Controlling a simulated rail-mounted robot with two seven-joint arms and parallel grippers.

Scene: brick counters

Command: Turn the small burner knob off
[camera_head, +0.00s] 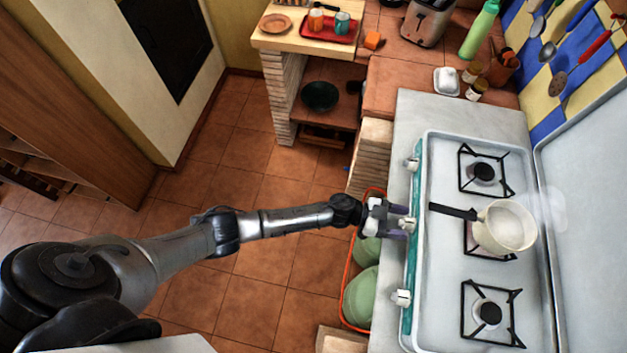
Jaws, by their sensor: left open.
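The white stove (437,311) has a green front strip with three white knobs: a far knob (411,163), a middle knob (408,225) and a near knob (401,297). My left gripper (404,222) is open at the middle knob, its fingers on either side of it. I cannot tell whether they touch it. A cream saucepan (505,226) stands on the middle burner, its dark handle pointing left, with steam rising beside it. The far burner (484,172) and the near burner (488,313) are bare. My right gripper is out of view.
A red-rimmed crate (345,311) with green round things stands below the stove's front. Utensils (580,62) hang on the tiled wall, and a toaster (427,20) and green bottle (479,30) stand on the far counter. The floor at left is clear.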

